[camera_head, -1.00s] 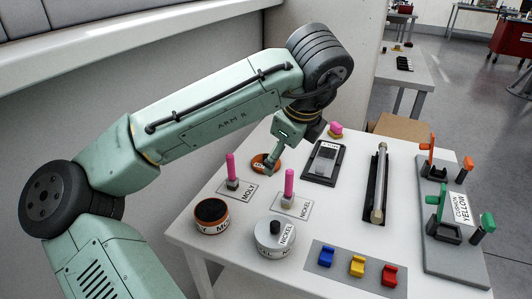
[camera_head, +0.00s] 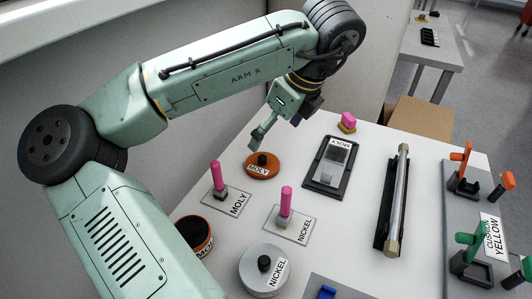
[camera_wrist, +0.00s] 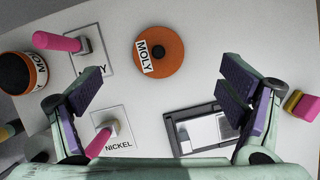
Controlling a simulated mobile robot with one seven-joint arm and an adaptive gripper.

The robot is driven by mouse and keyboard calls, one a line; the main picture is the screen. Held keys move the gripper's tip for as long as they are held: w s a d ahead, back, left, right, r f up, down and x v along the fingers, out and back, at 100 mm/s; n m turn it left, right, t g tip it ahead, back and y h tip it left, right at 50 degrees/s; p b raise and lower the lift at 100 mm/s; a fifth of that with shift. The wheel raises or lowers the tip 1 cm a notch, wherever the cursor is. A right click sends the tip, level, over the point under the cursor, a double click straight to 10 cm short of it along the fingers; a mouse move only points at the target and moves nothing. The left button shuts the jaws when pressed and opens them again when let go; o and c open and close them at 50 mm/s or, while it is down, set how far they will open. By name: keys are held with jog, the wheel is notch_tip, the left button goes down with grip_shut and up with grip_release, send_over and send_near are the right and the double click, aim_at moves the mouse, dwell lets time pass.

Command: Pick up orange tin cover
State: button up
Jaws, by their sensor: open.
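The orange tin cover (camera_head: 260,171) lies flat on the white table, with a dark knob in its middle and a white MOLY label. In the wrist view the cover (camera_wrist: 172,62) is at the upper middle, beyond the fingertips. My gripper (camera_head: 272,128) is above and just behind the cover in the head view, apart from it. In the wrist view my gripper (camera_wrist: 165,85) has its two purple-padded fingers spread wide with nothing between them. The orange tin (camera_head: 196,235) stands open near the table's left edge, partly hidden by my arm; its dark inside shows in the wrist view (camera_wrist: 18,75).
Pink-handled brushes stand on the MOLY card (camera_head: 237,205) and NICKEL card (camera_head: 305,236). A grey NICKEL tin (camera_head: 253,278) is at the front. A black MOLY tray (camera_head: 322,182), a pink-topped piece (camera_head: 348,122) and a metal rod (camera_head: 400,190) are to the right.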

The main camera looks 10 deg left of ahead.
aim_at(263, 157)
jog(key=x, duration=0.4)
jog(key=shift+s, duration=0.3)
jog(key=shift+d+p+x, duration=0.2)
jog(key=shift+p+x, duration=0.1)
jog(key=shift+x, duration=1.2)
jog(key=shift+d+p+x, duration=0.25)
jog(key=shift+x, duration=1.25)
jog(key=shift+f, duration=0.15)
jog(key=shift+c, duration=0.3)
jog(key=c, duration=1.1)
